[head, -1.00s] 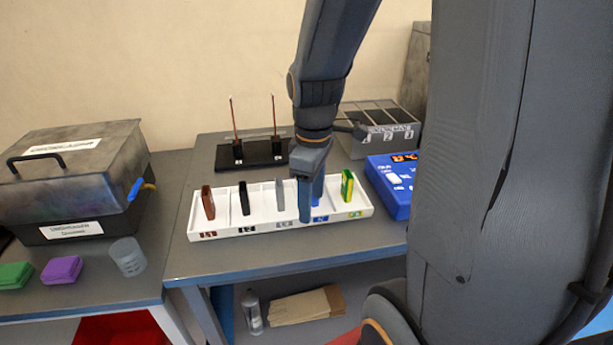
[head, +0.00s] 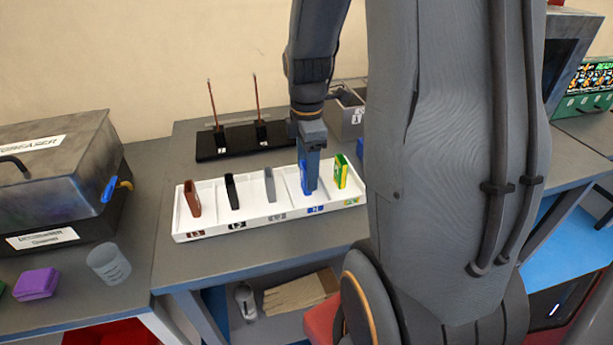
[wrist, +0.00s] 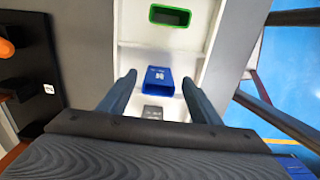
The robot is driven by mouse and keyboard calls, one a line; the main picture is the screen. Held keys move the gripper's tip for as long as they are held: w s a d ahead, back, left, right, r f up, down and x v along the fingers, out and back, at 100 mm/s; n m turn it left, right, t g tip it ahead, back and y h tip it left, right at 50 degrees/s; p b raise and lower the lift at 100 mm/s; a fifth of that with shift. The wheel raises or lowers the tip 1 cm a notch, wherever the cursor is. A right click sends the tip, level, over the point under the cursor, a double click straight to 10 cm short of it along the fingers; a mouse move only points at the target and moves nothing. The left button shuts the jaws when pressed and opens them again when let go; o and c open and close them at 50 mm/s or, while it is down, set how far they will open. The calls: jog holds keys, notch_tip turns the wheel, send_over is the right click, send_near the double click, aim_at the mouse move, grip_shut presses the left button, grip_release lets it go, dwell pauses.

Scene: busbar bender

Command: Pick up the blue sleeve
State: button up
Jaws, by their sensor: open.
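The blue sleeve (wrist: 159,79) stands upright in its compartment of the white tray (head: 240,225). In the head view the blue sleeve (head: 303,175) is partly hidden by my gripper. My gripper (head: 309,185) points down over that compartment. In the wrist view my gripper (wrist: 160,88) is open, with one finger on each side of the blue sleeve and visible gaps between. I cannot tell how deep the fingertips reach.
Brown (head: 192,199), black (head: 232,192) and grey (head: 270,185) sleeves stand left of the blue one. A green-yellow sleeve (head: 341,171) stands close on its right. A black base (head: 246,141) with two upright rods is behind the tray. A lidded box (head: 60,185) stands left.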

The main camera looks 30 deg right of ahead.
jog(key=shift+w+a+f, duration=0.1)
jog(key=shift+f, duration=1.65)
jog(key=c, duration=1.1)
